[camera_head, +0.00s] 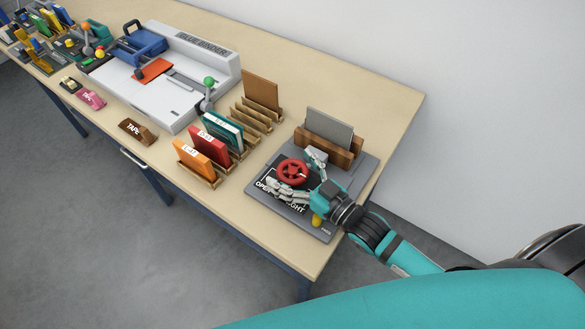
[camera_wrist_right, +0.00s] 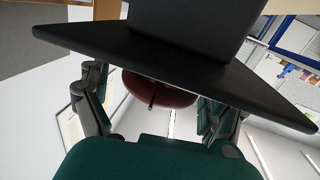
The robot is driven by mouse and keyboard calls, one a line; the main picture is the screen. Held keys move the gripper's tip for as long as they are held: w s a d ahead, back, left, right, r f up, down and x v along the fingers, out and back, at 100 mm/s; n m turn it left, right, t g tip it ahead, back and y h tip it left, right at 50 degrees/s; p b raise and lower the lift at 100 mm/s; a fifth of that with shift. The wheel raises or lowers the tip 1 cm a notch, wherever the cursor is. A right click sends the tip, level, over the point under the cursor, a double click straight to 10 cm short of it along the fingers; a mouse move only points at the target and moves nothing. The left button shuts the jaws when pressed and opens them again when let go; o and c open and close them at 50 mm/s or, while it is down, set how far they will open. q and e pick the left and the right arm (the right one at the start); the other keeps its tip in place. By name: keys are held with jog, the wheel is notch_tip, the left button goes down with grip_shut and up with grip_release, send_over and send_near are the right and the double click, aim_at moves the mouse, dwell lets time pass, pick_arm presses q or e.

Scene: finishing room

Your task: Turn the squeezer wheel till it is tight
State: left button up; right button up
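In the right wrist view, the dark red wheel (camera_wrist_right: 160,90) shows between the two separated fingers (camera_wrist_right: 155,105); a small gap shows on each side, and contact cannot be told. A dark plate hides part of the wheel there. My left gripper is not in view.
Behind the wheel, a grey board (camera_head: 329,128) stands between wooden blocks (camera_head: 320,149). To the left are wooden racks with orange (camera_head: 192,158), red (camera_head: 210,145) and teal books (camera_head: 222,131). A white binding machine (camera_head: 165,80) stands further left. A yellow knob (camera_head: 317,220) is near my right wrist.

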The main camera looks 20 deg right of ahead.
jog(key=shift+s+d, duration=0.1)
jog(key=shift+s, duration=0.05)
jog(key=v, duration=1.1)
jog(key=shift+s+d, duration=0.15)
jog(key=shift+s, duration=0.15)
jog(key=s+d+n+y+p, duration=0.1)
jog(key=s+d+p, duration=0.2)
jog(key=d+p, duration=0.1)
jog(key=shift+g, duration=0.4)
jog(key=p+x, duration=0.1)
jog(key=x, duration=0.7)
jog(key=p+x, duration=0.2)
jog(key=x, duration=0.7)
jog(key=shift+s+a+p, duration=0.25)
jog(key=shift+a+p, duration=0.05)
jog(key=shift+a, duration=0.05)
jog(key=c, duration=1.1)
